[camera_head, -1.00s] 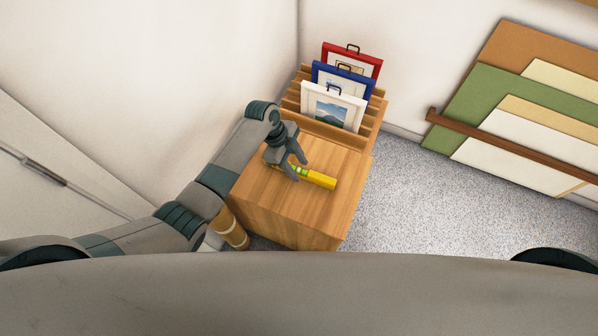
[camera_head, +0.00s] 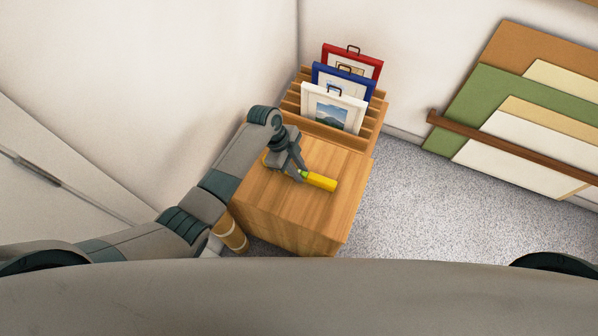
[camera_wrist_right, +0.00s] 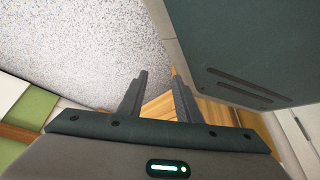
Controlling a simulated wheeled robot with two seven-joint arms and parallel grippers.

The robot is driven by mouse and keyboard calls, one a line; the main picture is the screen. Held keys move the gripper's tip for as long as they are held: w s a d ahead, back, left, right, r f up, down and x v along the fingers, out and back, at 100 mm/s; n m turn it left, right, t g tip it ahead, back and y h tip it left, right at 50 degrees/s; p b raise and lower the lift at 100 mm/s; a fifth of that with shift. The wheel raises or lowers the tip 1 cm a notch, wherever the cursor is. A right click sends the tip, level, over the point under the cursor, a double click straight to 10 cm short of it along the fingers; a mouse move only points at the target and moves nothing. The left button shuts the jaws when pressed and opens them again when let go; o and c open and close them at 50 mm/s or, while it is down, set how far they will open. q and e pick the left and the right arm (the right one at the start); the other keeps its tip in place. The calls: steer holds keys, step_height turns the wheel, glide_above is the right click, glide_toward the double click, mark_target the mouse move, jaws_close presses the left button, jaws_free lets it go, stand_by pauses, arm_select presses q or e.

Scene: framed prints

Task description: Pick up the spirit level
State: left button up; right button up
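The spirit level (camera_head: 320,182) is a yellow bar with a bright green part, lying on the wooden cabinet top (camera_head: 290,210). The left gripper's fingers point down over the level's green part, one on either side as far as I can see. Whether they press on it is too small to tell. My right gripper (camera_wrist_right: 159,76) shows in the right wrist view with a gap between its fingers and nothing in it, away from the level.
Behind the level, a wooden rack (camera_head: 318,125) holds a white-framed print (camera_head: 332,107), a blue-framed one (camera_head: 343,80) and a red-framed one (camera_head: 352,56). A brown cylinder (camera_head: 231,234) stands left of the cabinet. Boards (camera_head: 520,110) lean on the right wall. Grey floor (camera_head: 410,210) is free at right.

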mark_target(304, 172)
arm_select(q)
jaws_close()
